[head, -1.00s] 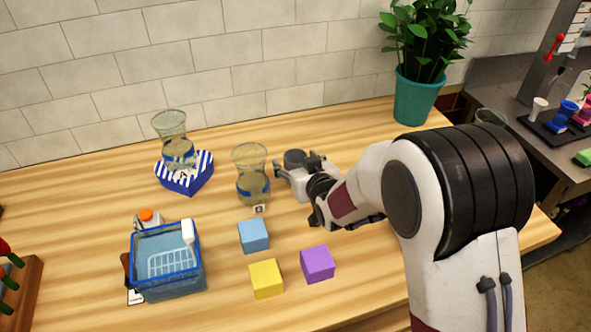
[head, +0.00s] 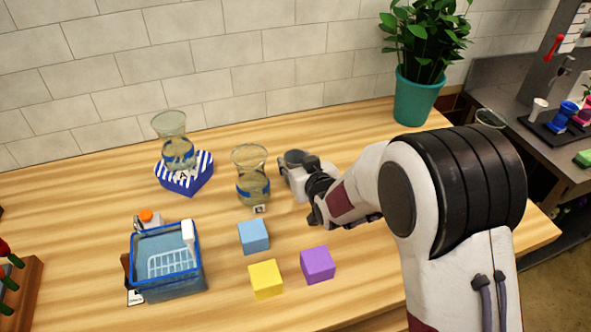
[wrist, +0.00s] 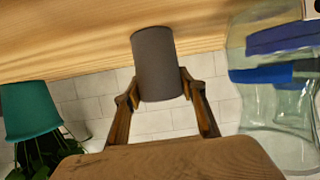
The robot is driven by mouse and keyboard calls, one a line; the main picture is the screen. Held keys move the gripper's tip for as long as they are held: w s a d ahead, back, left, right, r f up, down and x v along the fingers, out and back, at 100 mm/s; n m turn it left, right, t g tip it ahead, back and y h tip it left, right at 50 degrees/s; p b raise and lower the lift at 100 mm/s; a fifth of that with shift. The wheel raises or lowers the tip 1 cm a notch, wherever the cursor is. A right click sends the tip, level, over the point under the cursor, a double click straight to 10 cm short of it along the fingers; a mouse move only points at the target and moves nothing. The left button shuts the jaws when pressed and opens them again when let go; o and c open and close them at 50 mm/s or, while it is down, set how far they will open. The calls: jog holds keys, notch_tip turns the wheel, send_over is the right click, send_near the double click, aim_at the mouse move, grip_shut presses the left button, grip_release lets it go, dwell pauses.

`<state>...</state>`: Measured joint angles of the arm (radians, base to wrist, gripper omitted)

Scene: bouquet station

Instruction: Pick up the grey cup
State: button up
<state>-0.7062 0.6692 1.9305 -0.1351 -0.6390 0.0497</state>
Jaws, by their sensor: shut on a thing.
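The grey cup (wrist: 156,65) is a plain dark grey cylinder, held between the two fingers of my gripper (wrist: 157,88) in the wrist view. The fingers press on its opposite sides. The wrist view is upside down, with the table at the top. In the head view, my gripper (head: 297,172) is right of the glass vase with the blue band, and the cup is mostly hidden by it. I cannot tell whether the cup's base touches the table.
A glass vase (head: 251,172) stands close left of my gripper; it is also large in the wrist view (wrist: 275,85). Blue (head: 253,236), yellow (head: 266,279) and purple (head: 317,264) cubes lie in front. A potted plant (head: 416,98) stands back right.

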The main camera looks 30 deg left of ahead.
jog(key=shift+r, duration=0.1)
notch_tip(320, 180, up, 10)
dwell(0.9)
